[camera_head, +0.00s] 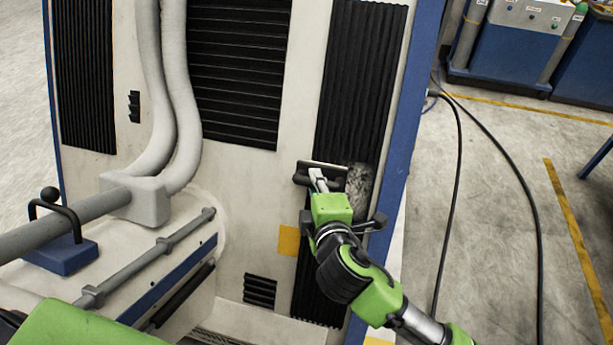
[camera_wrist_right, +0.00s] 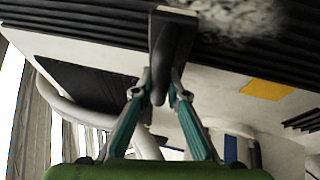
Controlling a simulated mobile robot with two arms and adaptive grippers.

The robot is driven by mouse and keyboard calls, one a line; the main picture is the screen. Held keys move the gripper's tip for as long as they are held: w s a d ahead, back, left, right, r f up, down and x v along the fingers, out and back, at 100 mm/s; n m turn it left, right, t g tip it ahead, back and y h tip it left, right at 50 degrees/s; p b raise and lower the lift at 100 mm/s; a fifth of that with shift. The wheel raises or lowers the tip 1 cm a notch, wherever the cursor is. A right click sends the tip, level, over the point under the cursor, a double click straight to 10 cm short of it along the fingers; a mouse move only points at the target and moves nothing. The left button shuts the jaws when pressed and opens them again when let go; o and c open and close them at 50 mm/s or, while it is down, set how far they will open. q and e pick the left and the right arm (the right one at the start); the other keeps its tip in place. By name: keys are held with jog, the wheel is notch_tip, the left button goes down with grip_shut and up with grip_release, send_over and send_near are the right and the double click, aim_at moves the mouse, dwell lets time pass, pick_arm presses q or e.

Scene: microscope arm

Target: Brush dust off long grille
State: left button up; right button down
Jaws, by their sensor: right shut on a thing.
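The long black ribbed grille (camera_head: 362,75) runs down the right side of the white cabinet. A grey, fuzzy dust patch (camera_head: 360,183) lies on it about halfway down; it also shows at the top of the right wrist view (camera_wrist_right: 245,18). My right gripper (camera_head: 319,182) is shut on a dark-handled brush (camera_head: 300,172), whose handle shows between the fingers in the right wrist view (camera_wrist_right: 158,90). The brush is at the grille's left edge, just left of the dust. Whether its bristles touch the grille is hidden. My left gripper is out of view.
Thick grey hoses (camera_head: 175,85) and a white arm housing with a grey rail (camera_head: 150,255) stand left of the brush. A wide grille (camera_head: 238,70) is in the middle. Black cables (camera_head: 460,150) lie on the floor at right. Blue machines (camera_head: 510,45) stand behind.

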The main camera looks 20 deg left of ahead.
aim_at(338, 190)
jog(key=shift+d+p, duration=0.85)
jog(key=shift+d, duration=1.4)
jog(key=shift+s+d+f+p, duration=0.55)
jog(key=shift+d+f, duration=0.45)
jog(key=shift+d, duration=2.1)
jog(key=a+p, duration=0.1)
jog(key=a, duration=0.9)
jog(key=shift+a, duration=0.15)
